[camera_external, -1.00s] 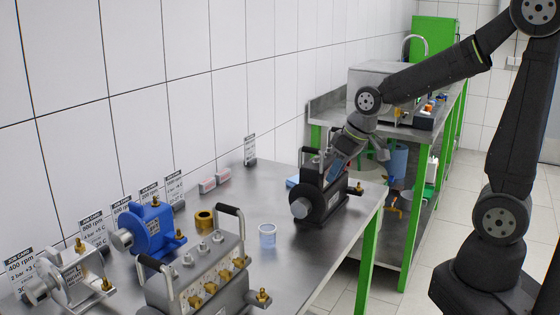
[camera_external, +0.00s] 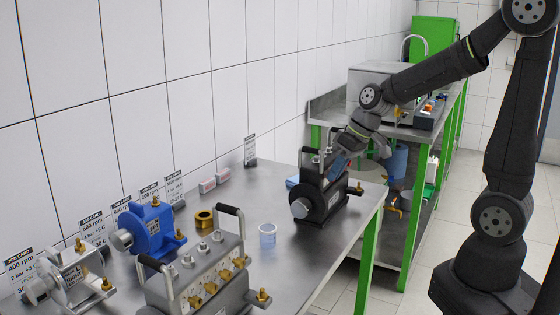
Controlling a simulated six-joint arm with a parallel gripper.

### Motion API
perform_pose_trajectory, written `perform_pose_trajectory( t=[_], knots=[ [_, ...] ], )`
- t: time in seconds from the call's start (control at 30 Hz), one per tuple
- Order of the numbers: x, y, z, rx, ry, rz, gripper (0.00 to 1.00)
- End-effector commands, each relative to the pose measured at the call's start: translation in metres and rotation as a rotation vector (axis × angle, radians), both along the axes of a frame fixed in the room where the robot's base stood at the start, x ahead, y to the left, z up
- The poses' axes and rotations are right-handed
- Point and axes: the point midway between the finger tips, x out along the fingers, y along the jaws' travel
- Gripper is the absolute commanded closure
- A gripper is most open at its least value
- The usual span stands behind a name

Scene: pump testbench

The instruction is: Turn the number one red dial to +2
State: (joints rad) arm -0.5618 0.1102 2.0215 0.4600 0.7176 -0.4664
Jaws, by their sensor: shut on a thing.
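I cannot make out the number one red dial; no dial face or number is readable in the external view. My gripper (camera_external: 352,148) is behind the top of a black pump (camera_external: 318,198) with a round grey end, near the far end of the steel table. The pump and my wrist hide its fingertips. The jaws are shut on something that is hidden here.
On the steel table (camera_external: 282,262) stand a blue pump (camera_external: 150,232), a silver pump (camera_external: 75,277), a grey manifold (camera_external: 205,280) with brass fittings, a brass ring (camera_external: 204,218) and a clear cup (camera_external: 267,234). Job cards line the wall. A control box (camera_external: 428,116) sits on the far bench.

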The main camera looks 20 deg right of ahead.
Motion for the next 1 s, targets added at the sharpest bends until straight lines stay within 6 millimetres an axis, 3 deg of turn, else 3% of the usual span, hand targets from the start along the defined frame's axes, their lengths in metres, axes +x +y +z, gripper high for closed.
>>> perform_pose_trajectory(
  t=[0.3, 0.7, 0.73, 0.77, 1.0],
  knots=[
    [0.0028, -0.0044, -0.0031, 0.118, 0.124, -0.003, 1.00],
    [0.0026, -0.0039, -0.0027, 0.138, 0.140, 0.000, 1.00],
    [0.0026, -0.0039, -0.0027, 0.138, 0.140, 0.000, 0.81],
    [0.0026, -0.0039, -0.0027, 0.139, 0.139, 0.000, 0.75],
    [0.0030, -0.0035, -0.0020, 0.139, 0.138, 0.000, 0.74]
  ],
)
